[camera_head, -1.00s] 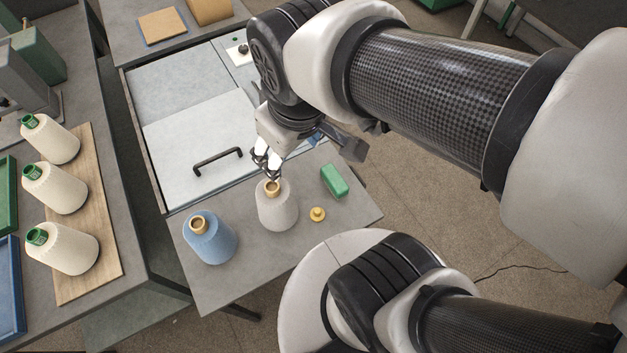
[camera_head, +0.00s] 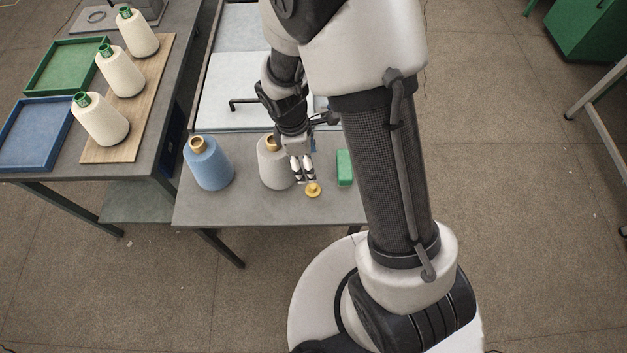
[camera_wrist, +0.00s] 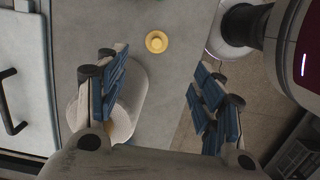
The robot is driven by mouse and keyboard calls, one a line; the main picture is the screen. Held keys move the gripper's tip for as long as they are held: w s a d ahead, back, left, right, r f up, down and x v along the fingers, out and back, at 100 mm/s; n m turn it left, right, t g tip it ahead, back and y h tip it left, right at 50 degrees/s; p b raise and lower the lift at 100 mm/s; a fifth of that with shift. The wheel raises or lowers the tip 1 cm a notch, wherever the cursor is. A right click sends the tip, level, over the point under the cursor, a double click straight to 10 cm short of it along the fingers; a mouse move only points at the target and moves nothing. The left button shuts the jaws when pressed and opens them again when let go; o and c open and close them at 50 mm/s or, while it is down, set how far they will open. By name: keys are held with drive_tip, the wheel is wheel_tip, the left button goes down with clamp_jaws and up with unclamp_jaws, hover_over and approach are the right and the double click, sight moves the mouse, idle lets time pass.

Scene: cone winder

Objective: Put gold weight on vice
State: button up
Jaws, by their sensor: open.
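The gold weight (camera_head: 313,189) is a small round knobbed piece standing on the small grey table in front of the cones. In the wrist view the gold weight (camera_wrist: 157,41) shows from above, beyond the fingertips and roughly midway between them sideways. My gripper (camera_head: 303,179) is open and empty, pointing down just behind the weight and beside the grey cone. In the wrist view my gripper (camera_wrist: 160,95) has its blue-padded fingers wide apart. I cannot clearly make out a vice; a grey metal base (camera_head: 97,17) shows partly at the far end of the left table.
A grey cone (camera_head: 270,170) stands close at my gripper's left, under the left finger in the wrist view. A blue cone (camera_head: 208,165) and a green block (camera_head: 345,167) flank it. Several cream cones stand on a wooden board (camera_head: 160,85) near green and blue trays (camera_head: 35,135).

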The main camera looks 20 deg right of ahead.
drive_tip(key=b, duration=0.4)
approach(313, 186)
drive_tip(key=f, duration=0.3)
drive_tip(key=d+f, duration=0.1)
drive_tip(key=f, duration=0.1)
drive_tip(key=shift+s+d+f, duration=0.1)
drive_tip(key=shift+s+d, duration=0.05)
drive_tip(key=shift+s, duration=0.2)
wheel_tip(313, 186, down, 5)
drive_tip(key=b, duration=0.2)
drive_tip(key=shift+w+d+b, duration=0.15)
drive_tip(key=shift+b, duration=0.15)
drive_tip(key=shift+c, duration=0.4)
drive_tip(key=c, duration=1.1)
drive_tip(key=shift+c, duration=0.2)
